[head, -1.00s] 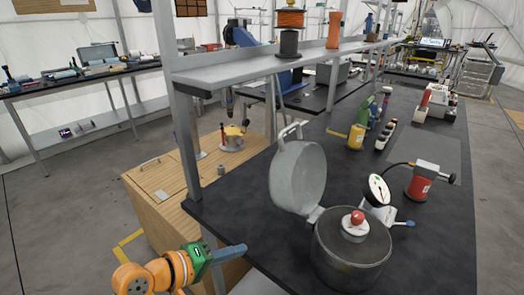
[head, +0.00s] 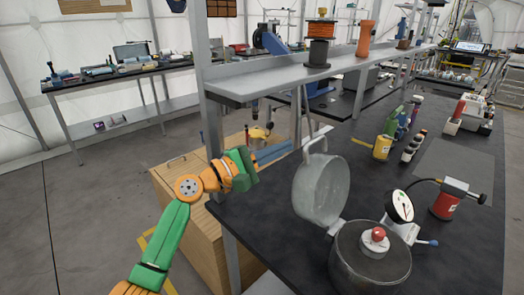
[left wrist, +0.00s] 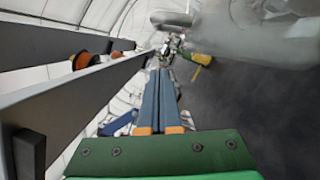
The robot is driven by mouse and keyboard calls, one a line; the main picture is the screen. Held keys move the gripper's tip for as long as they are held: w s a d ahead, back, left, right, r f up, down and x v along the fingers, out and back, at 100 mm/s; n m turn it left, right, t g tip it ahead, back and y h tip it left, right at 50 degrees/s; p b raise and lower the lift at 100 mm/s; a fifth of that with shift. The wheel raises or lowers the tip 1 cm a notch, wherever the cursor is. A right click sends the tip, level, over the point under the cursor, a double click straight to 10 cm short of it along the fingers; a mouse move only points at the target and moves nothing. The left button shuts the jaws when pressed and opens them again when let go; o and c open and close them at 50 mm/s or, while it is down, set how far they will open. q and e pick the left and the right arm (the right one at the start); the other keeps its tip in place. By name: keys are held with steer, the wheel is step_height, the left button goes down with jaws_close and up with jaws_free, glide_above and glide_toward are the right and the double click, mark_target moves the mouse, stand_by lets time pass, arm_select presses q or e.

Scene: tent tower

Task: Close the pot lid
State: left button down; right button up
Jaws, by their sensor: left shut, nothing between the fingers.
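The grey pot (head: 370,265) stands on the dark bench at the lower right of the head view. Its round lid (head: 321,190) is open, standing nearly upright on the hinge at the pot's left back, with a bar handle (head: 315,143) at its top. A red knob on a pale disc (head: 375,238) shows at the pot's mouth. My left gripper (head: 288,150) is shut and empty, left of the lid near its top edge, and appears apart from it. In the left wrist view its blue fingers (left wrist: 160,75) lie together. A blurred grey shape fills the upper right there. My right gripper is not in view.
A metal shelf (head: 290,80) on a post (head: 208,125) stands close beside my left gripper. A pressure gauge (head: 401,206) and a red canister (head: 446,204) stand right of the pot. A yellow canister (head: 382,147) is behind. The bench left of the pot is clear.

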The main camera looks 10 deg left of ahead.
arm_select(q)
steer(key=d+p, duration=0.1)
steer(key=s+d+r+p, duration=0.1)
steer(key=d+r+p, duration=0.1)
steer(key=shift+s+d, duration=0.25)
steer(key=shift+s, duration=0.15)
steer(key=shift+w+f, duration=0.1)
